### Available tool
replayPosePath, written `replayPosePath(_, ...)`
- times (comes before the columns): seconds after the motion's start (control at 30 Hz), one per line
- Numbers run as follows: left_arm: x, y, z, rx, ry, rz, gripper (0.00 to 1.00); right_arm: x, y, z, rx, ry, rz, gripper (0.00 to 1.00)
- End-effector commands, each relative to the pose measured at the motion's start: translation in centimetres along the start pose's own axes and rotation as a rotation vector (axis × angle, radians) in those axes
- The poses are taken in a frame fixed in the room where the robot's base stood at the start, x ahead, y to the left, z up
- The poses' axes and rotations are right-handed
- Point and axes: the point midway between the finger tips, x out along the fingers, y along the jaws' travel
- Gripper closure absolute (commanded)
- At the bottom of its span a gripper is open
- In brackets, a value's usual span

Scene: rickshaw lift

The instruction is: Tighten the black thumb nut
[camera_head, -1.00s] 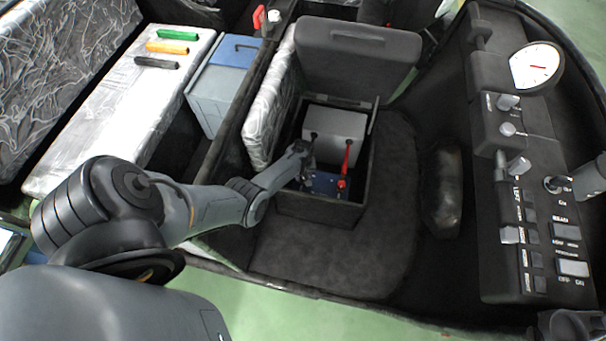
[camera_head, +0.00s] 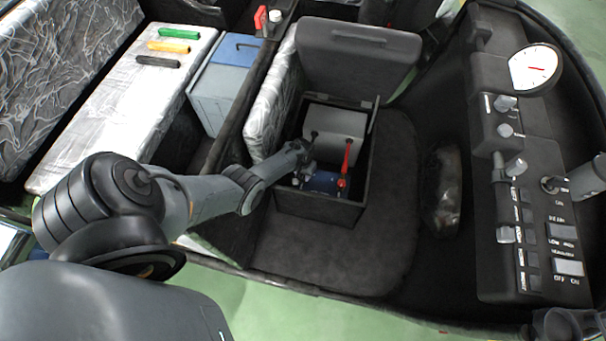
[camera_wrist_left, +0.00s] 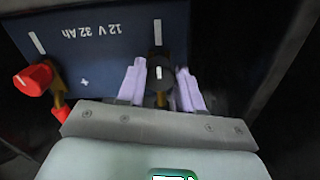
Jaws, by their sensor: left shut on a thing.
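The black thumb nut (camera_wrist_left: 158,64) sits on the near side of the blue battery (camera_wrist_left: 105,45), with a white mark on its top. My left gripper (camera_wrist_left: 160,72) has one finger on each side of it and is shut on it. A red thumb nut (camera_wrist_left: 33,79) is on the other terminal, to the left in the left wrist view. In the head view my left gripper (camera_head: 304,165) reaches down into the open box over the battery (camera_head: 322,183), hiding the black nut. The red nut (camera_head: 342,184) shows there below a red cable.
The battery box (camera_head: 320,207) has close dark walls around my gripper, and its lid (camera_head: 357,55) stands open behind. A control panel with a dial (camera_head: 536,67) is on the right. Green, orange and black bars (camera_head: 168,46) lie on the left seat.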

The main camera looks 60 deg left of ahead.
Motion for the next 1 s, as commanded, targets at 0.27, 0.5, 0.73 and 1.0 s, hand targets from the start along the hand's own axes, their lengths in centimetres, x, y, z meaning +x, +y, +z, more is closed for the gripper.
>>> replayPosePath(0.27,0.0,0.0,0.0,0.003,0.001,0.000,0.95,0.0,0.1,0.0,-0.004,-0.001,0.003,0.49)
replayPosePath(0.5,0.0,0.0,0.0,0.002,0.001,0.000,0.39,0.0,0.2,0.1,-0.009,-0.002,0.008,0.49)
replayPosePath(0.73,0.0,0.0,0.0,0.001,0.001,0.000,0.39,0.0,0.2,0.1,-0.009,-0.001,0.007,0.49)
replayPosePath(1.0,-2.5,0.1,0.0,0.002,0.002,0.001,0.39,-1.8,0.2,-0.6,-0.005,-0.001,0.004,0.49)
